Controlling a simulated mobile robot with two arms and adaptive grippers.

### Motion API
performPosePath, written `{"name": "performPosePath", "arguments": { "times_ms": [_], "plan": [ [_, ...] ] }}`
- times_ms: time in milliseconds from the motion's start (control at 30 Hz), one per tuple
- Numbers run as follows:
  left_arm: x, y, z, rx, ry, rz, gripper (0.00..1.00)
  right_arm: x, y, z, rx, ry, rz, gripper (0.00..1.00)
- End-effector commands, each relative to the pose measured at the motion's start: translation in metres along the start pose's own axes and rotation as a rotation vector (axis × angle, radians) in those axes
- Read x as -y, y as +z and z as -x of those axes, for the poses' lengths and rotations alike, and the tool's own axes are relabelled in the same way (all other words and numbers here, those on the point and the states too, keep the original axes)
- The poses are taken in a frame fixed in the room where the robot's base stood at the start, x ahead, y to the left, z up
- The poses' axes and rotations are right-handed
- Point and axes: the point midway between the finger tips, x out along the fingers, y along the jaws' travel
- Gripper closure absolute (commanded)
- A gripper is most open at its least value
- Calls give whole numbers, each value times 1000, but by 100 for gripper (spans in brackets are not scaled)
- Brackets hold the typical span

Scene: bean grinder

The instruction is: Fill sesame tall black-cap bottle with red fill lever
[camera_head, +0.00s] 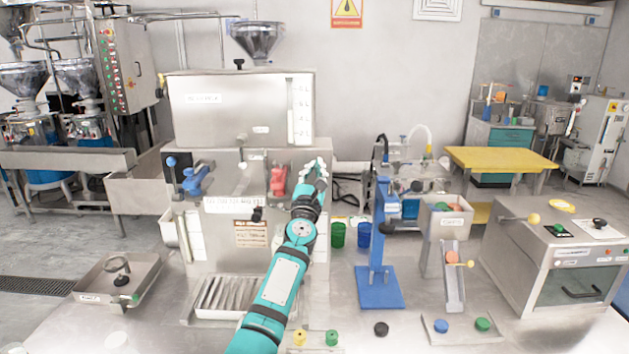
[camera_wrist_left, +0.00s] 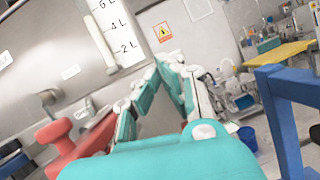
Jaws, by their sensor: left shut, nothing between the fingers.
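The red fill lever (camera_head: 278,181) sticks out from the front of the steel filling machine (camera_head: 240,110). My left gripper (camera_head: 320,172) is shut and empty just to the right of the lever, at about its height. In the left wrist view the red lever (camera_wrist_left: 84,140) lies left of the shut fingers (camera_wrist_left: 168,62); whether they touch cannot be told. I cannot make out a tall black-cap bottle in either view; my left arm hides part of the machine front and table. My right gripper is not in view.
A blue lever (camera_head: 197,180) sits left of the red one. A blue press stand (camera_head: 378,245) stands right of my arm, near green (camera_head: 337,235) and blue cups (camera_head: 364,235). A black disc (camera_head: 381,329) and small yellow (camera_head: 299,338) and green items (camera_head: 331,338) are at the front.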

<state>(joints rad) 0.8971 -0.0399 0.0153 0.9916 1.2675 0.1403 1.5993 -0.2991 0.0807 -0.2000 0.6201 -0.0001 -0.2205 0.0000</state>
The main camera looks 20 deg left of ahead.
Motion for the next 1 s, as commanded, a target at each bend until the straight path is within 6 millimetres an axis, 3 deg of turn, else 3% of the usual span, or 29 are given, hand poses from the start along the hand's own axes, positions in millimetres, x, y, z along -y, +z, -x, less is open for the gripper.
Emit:
{"name": "performPosePath", "arguments": {
  "times_ms": [1000],
  "plan": [
    [-3,3,-30,-121,-18,21,100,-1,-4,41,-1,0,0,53]
  ]
}}
